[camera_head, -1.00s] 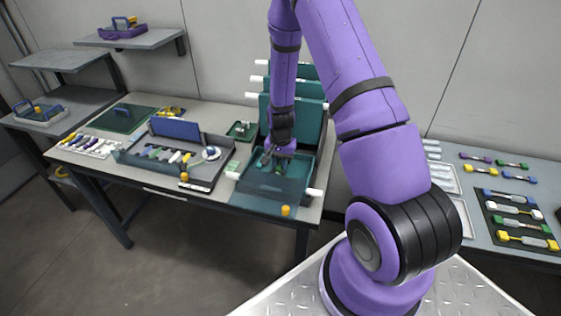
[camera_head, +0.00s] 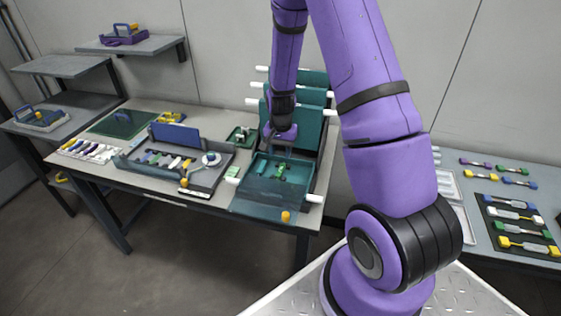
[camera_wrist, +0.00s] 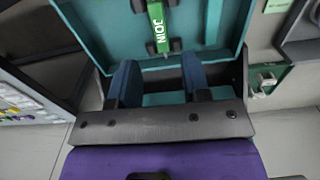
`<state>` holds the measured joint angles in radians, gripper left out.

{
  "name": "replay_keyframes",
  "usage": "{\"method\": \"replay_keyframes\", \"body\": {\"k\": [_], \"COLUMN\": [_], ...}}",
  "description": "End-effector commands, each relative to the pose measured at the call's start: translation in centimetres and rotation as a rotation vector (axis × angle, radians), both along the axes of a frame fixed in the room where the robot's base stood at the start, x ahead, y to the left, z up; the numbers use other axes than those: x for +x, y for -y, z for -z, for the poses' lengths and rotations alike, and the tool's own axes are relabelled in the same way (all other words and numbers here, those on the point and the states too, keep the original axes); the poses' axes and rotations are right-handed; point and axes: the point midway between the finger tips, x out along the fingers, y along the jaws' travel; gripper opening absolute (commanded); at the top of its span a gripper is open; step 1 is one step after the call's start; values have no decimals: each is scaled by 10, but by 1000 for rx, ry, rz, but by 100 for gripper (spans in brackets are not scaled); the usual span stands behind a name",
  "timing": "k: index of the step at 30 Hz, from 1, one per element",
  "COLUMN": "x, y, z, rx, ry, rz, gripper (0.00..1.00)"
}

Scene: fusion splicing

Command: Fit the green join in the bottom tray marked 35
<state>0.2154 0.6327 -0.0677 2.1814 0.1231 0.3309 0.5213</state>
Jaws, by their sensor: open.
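The green join (camera_head: 281,172) lies in the lowest teal tray (camera_head: 262,197), toward its back half. In the wrist view the join (camera_wrist: 157,28), with white lettering "JOIN", runs lengthwise, with small dark pieces beside it. The number on the tray is not legible. My gripper (camera_wrist: 158,68) is open and empty, its two blue fingers pointing toward the join but short of it. In the head view my gripper (camera_head: 281,133) is above the back edge of the tray, its fingertips hard to make out.
Teal tray panels (camera_head: 308,122) with white handles stand upright behind the lowest tray. A grey work tray (camera_head: 205,177) with several coloured pieces is to the left. A small green tray (camera_head: 241,136) sits beside the stack. A yellow knob (camera_head: 285,216) is at the front.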

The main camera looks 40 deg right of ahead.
Motion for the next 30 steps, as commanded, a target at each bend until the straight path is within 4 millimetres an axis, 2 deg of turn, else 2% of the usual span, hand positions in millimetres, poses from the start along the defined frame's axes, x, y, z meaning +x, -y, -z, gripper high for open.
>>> {"method": "replay_keyframes", "body": {"k": [4,13,16,23,30], "x": [0,0,-1,-15,-48], "y": [0,-1,-6,-31,-60], "z": [-25,-50,-67,-143,-220], "rx": [-1,0,0,-3,-18], "ry": [3,4,20,92,172], "rz": [0,-5,-27,-157,-314], "gripper": [43,43,43,43,43]}}
